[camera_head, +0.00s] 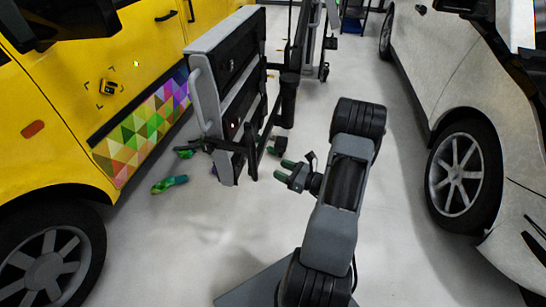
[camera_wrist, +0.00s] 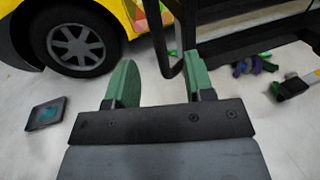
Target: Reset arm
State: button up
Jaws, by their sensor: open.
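My gripper (camera_head: 285,170) is in the middle of the head view at the end of my raised arm, beside the grey and black cart. In the wrist view my gripper (camera_wrist: 160,85) shows two green fingers spread well apart with nothing between them. The colourful vinyl wrap (camera_head: 145,122) lies along the lower door of the yellow vehicle (camera_head: 60,160). A part of it also shows at the top of the wrist view (camera_wrist: 153,12).
The grey and black cart (camera_head: 205,95) stands close to my gripper. A white car (camera_head: 430,70) stands at the right. A dark flat square object (camera_wrist: 45,114) lies on the floor.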

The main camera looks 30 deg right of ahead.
jog(key=s+a+f+n+g+y, duration=0.2)
jog(key=s+a+n+g, duration=0.2)
jog(key=a+g, duration=0.1)
jog(key=s+a+r+n+g+h+p, duration=0.1)
jog(key=s+a+r+n+g+p, duration=0.45)
jog(key=n+g, duration=0.5)
jog(key=s+a+r+n+t+h+p, duration=0.1)
jog(key=a+r+n+h+p, duration=0.1)
jog(key=r+n, duration=0.3)
jog(key=a+r+n+t+h+p, duration=0.1)
jog(key=r+n+h+p, duration=0.3)
jog(key=r, duration=1)
jog(key=s+a+r+n+t+h+p, duration=0.1)
jog(key=a+r+n+h+p, duration=0.2)
jog(key=r+n, duration=0.3)
notch_tip(320, 180, up, 4)
jog(key=shift+s+a+f+n+h+p, duration=0.25)
jog(key=shift+s+a+n+h+p, duration=0.1)
jog(key=shift+h, duration=0.15)
